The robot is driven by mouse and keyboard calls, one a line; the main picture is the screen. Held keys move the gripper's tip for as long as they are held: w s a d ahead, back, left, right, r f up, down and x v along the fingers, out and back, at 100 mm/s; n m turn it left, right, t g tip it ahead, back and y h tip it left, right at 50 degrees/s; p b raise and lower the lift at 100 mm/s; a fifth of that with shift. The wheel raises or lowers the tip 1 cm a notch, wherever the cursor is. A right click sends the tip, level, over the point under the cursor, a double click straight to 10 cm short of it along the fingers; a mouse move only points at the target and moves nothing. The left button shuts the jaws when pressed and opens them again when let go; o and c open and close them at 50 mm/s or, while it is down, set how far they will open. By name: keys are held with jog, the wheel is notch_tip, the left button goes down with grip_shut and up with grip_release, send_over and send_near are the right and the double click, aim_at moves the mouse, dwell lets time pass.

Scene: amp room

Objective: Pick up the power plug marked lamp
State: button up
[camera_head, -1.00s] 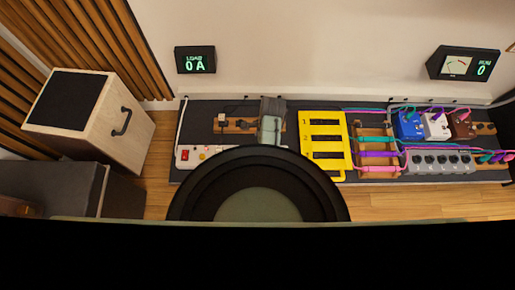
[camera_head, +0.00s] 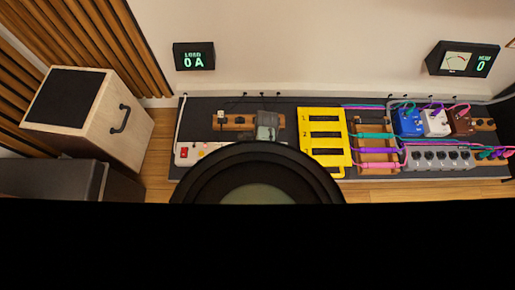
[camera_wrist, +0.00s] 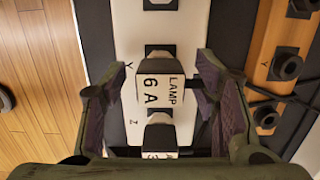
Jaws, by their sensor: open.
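The plug marked LAMP (camera_wrist: 152,88), with a pale label reading 6 A, sits at the white power strip (camera_wrist: 128,30) in the wrist view. My gripper (camera_wrist: 163,68) is open, with one dark finger on each side of this plug. Gaps show between fingers and plug. Another plug (camera_wrist: 159,150), its label partly cut off, is below it, nearer my palm. In the head view the strip (camera_head: 187,160) shows its red switch end; my dark arm hides the rest, and I cannot make out the lamp plug there. My gripper (camera_head: 267,125) is partly visible.
A wooden socket rail (camera_wrist: 262,50) with black sockets and cables runs close to the right finger. In the head view a yellow rack (camera_head: 325,113), a wooden cable holder (camera_head: 375,155) and pedals (camera_head: 436,124) lie to the right. A LOAD display (camera_head: 194,57) reads 0 A.

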jog(key=c, duration=1.2)
jog(key=shift+r, duration=0.1)
jog(key=shift+c, duration=0.2)
